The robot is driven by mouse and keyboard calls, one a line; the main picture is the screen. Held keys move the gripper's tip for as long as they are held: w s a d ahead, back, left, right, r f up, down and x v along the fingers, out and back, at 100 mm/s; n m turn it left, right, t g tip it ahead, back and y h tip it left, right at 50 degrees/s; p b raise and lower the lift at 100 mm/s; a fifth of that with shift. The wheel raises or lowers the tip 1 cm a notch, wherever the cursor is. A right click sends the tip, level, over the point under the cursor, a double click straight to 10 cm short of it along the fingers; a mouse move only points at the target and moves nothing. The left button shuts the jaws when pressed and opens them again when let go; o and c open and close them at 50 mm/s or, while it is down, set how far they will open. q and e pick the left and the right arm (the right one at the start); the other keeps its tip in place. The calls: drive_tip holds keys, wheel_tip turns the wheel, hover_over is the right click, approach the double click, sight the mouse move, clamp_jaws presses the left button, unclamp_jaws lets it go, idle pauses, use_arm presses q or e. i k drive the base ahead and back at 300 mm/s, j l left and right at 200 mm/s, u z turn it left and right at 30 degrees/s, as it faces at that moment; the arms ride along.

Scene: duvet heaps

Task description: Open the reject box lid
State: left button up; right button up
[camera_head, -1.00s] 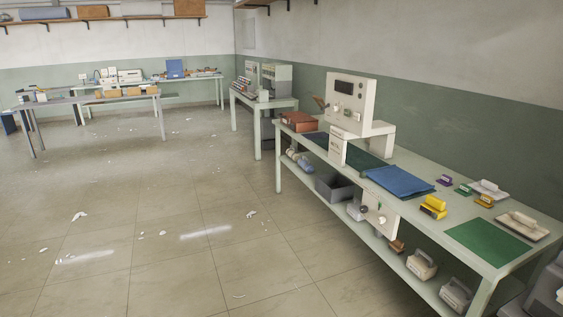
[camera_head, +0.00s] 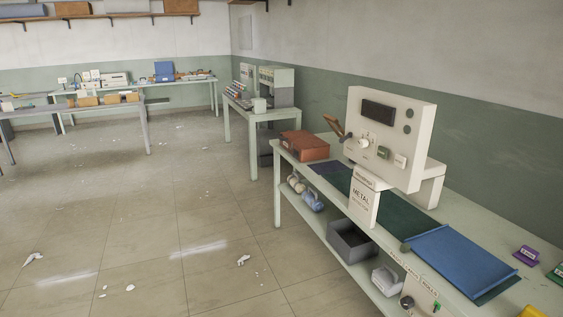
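A reddish-brown box (camera_head: 304,146) sits at the far left end of the long bench, and its top looks closed. I cannot tell from its markings whether it is the reject box. An open grey bin (camera_head: 352,241) stands on the lower shelf. Neither of my grippers shows in the head view.
Open tiled floor (camera_head: 170,225) with white scraps lies left of the bench. Another table (camera_head: 252,118) stands beyond.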

sight(304, 139)
drive_tip(key=i, duration=2)
